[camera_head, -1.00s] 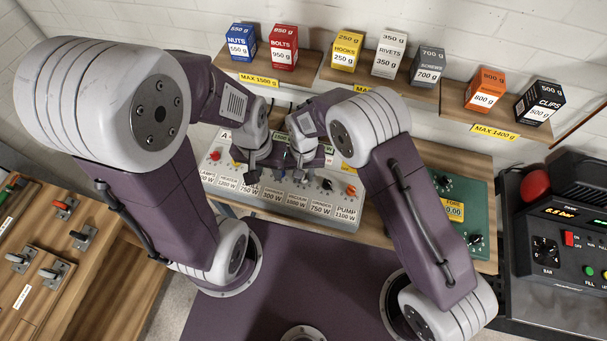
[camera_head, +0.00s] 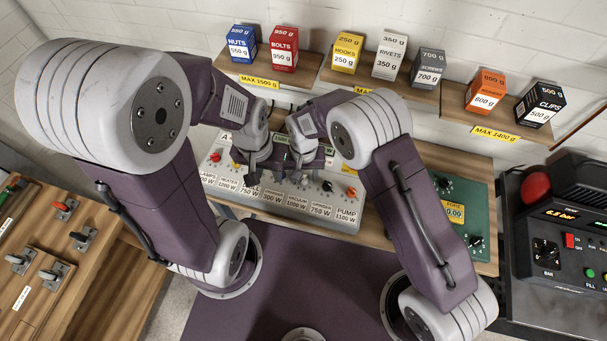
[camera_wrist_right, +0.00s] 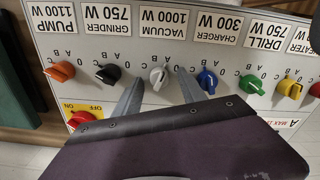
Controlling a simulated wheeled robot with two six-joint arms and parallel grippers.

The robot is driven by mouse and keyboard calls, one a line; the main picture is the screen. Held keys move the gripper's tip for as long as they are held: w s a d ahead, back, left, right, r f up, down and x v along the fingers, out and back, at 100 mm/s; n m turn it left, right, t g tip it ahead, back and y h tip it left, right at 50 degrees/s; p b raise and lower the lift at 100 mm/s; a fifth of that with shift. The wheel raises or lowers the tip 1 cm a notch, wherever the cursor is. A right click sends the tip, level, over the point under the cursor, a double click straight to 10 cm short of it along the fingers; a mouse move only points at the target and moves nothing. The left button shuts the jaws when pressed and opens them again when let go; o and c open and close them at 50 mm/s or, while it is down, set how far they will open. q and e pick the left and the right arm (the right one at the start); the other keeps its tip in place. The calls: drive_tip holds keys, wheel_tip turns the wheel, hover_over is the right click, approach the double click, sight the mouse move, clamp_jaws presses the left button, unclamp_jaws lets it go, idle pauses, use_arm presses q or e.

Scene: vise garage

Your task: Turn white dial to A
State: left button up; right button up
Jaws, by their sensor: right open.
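The white dial (camera_wrist_right: 157,77) sits on the grey panel under the VACUUM 1000 W label (camera_wrist_right: 163,23), in the upside-down right wrist view. My right gripper (camera_wrist_right: 158,90) is open, with one fingertip on each side of the white dial. I cannot tell whether the fingers touch it. Small letters ring the dial, but its exact setting is hard to read. In the head view my right gripper (camera_head: 299,163) is over the middle of the panel (camera_head: 330,211) and hides the white dial. My left gripper (camera_head: 252,170) is over the panel's left part; its jaw opening is unclear.
A blue dial (camera_wrist_right: 207,82) and a black dial (camera_wrist_right: 108,74) flank the white one closely. Orange (camera_wrist_right: 60,71), green (camera_wrist_right: 251,84) and yellow (camera_wrist_right: 289,88) dials are on the same panel. A red-yellow switch (camera_wrist_right: 82,118) is near the panel edge. Shelves with boxes (camera_head: 343,52) hang behind.

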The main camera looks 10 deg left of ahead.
sight(304, 177)
wheel_tip(304, 177, up, 9)
drive_tip(key=shift+r+b, duration=0.1)
drive_tip(key=shift+b, duration=0.9)
